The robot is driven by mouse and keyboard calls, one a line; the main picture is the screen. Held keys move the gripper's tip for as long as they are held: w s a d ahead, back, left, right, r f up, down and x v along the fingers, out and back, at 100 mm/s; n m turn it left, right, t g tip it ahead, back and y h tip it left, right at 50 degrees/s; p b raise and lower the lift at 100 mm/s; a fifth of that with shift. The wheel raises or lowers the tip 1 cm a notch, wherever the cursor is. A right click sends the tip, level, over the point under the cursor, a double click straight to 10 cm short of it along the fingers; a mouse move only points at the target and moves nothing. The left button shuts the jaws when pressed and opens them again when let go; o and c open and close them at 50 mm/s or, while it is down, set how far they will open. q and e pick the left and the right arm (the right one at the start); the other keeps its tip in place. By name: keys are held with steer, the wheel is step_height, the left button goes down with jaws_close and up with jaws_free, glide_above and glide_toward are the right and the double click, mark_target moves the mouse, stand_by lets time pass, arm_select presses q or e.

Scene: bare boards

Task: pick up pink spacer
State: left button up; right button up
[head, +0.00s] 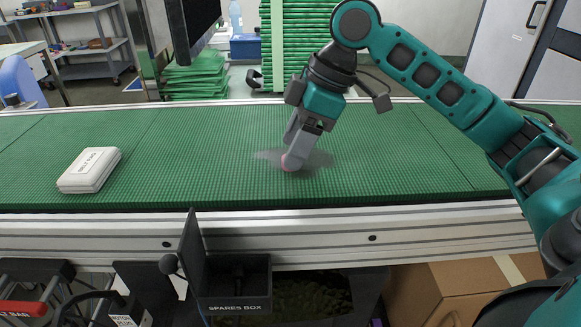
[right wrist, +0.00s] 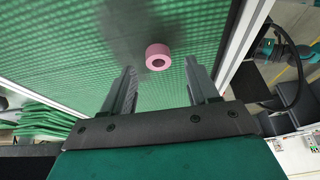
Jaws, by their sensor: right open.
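The pink spacer (right wrist: 158,57) is a short ring with a hole through it, on the green belt. In the right wrist view it lies beyond my right gripper (right wrist: 160,85), between the lines of the two fingers. The fingers are apart with nothing between them. In the head view the right gripper (head: 298,150) points down at the belt's middle, and only a sliver of the pink spacer (head: 290,163) shows at its tips. The rest is hidden by the fingers. My left gripper is not in view.
A white case (head: 90,169) lies on the green belt (head: 200,150) at the left. A black open box labelled SPARES BOX (head: 234,290) stands below the belt's metal front rail (head: 430,225). The belt is otherwise clear on both sides of the gripper.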

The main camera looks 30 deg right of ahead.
steer(key=shift+x, duration=0.95)
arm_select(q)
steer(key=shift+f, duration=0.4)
arm_select(e)
jaws_close()
steer(key=shift+r, duration=0.2)
arm_select(q)
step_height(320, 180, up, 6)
steer(key=p, duration=0.7)
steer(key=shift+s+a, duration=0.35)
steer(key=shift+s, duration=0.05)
arm_select(e)
step_height(320, 180, up, 20)
